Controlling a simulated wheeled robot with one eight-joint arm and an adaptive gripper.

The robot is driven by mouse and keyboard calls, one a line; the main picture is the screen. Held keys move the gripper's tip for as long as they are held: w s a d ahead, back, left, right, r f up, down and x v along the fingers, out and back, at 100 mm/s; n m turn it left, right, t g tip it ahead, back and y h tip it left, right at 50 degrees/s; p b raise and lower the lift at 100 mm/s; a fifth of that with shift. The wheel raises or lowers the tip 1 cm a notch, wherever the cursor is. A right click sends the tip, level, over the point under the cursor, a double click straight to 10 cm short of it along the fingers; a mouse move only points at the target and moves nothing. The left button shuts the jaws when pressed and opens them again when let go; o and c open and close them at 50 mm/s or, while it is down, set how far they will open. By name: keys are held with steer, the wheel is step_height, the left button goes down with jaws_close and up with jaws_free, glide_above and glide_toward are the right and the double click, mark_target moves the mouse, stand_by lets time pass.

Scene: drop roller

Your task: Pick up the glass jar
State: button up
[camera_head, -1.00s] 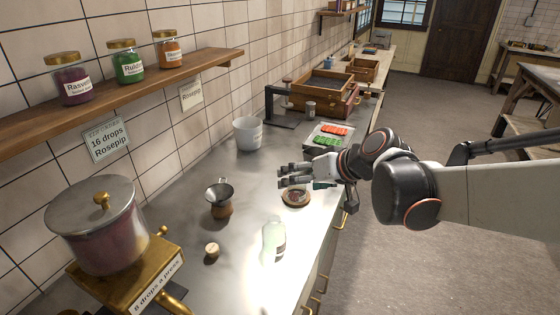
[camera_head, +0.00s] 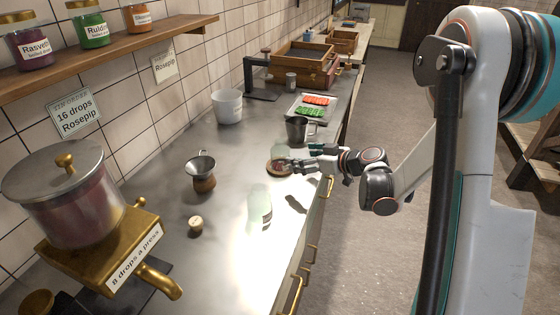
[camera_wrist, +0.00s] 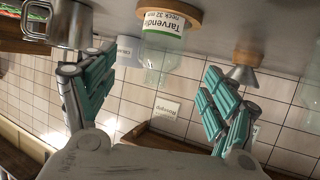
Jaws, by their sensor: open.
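A clear glass jar (camera_wrist: 163,62) with a pale green-lettered label shows between my fingers in the wrist view, which is upside down. It meets a round wooden disc (camera_wrist: 180,12) on the counter. In the head view my gripper (camera_head: 289,163) is low at the disc (camera_head: 278,168), and fingers and glare make the jar there hard to make out. In the wrist view my gripper (camera_wrist: 160,66) is open, with one teal-padded finger on either side and visible gaps to the jar. A second clear glass vessel (camera_head: 260,206) stands nearer on the counter.
A metal mug (camera_head: 298,129) stands close beyond my gripper; it also shows in the wrist view (camera_wrist: 70,22). A funnel on a copper-brown base (camera_head: 203,182), a small cork (camera_head: 195,226) and a brass press (camera_head: 100,245) are nearer. A white bucket (camera_head: 228,105) stands by the wall.

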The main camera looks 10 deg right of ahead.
mark_target(281, 156)
steer(key=b+x, duration=0.1)
steer(key=x, duration=0.5)
steer(key=shift+s, duration=0.1)
steer(key=b+x, duration=0.1)
steer(key=x, duration=0.1)
steer(key=b+x, duration=0.1)
steer(key=x, duration=0.1)
steer(key=shift+a+f+b, duration=0.2)
steer(key=shift+f+b, duration=0.15)
steer(key=shift+f, duration=0.05)
steer(key=shift+w+a+f, duration=0.1)
steer(key=shift+w+a, duration=0.1)
steer(key=shift+w, duration=0.15)
steer(key=c, duration=1.3)
